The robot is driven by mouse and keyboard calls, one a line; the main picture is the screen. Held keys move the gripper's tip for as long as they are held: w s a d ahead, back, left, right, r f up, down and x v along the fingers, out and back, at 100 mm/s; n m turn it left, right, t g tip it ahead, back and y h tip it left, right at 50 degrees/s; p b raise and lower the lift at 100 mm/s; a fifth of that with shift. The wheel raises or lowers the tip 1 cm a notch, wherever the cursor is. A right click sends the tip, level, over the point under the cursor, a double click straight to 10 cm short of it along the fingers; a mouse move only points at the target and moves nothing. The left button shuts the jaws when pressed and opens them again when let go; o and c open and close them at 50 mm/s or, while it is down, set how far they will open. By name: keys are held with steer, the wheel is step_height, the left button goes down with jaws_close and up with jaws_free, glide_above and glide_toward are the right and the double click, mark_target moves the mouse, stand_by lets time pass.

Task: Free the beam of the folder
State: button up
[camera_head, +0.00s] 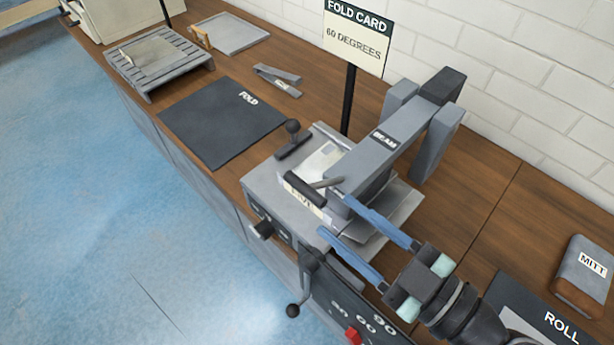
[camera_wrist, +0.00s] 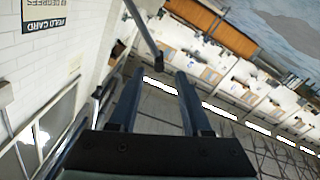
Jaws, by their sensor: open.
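The folder (camera_head: 272,196) is a grey bench machine on the wooden counter. Its beam (camera_head: 384,146), labelled BEAM, slopes across between grey uprights. A black-gripped handle on a grey rod (camera_head: 305,190) is at the beam's near end, above a light sheet (camera_head: 322,160). My gripper (camera_head: 335,216) is open, with blue fingers parted over the folder's near right side, close to the handle. The fingers look empty. In the wrist view, a grey rod with a dark end (camera_wrist: 145,38) shows beyond my fingers (camera_wrist: 156,76); I cannot tell whether it touches them.
A dial panel marked 90 and 60 (camera_head: 362,310) with a red block is on the folder's front. A ball-ended lever (camera_head: 303,285) hangs beside it. A sign post (camera_head: 348,98) stands behind. A mitt (camera_head: 584,275) lies at right.

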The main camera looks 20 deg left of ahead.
mark_target(286, 177)
steer(key=p+x, duration=0.1)
steer(key=x, duration=0.6)
steer(key=shift+w+a, duration=0.15)
steer(key=shift+a, duration=0.15)
jaws_close()
steer(key=shift+f, duration=0.1)
steer(key=shift+f, duration=0.15)
stand_by(0.8)
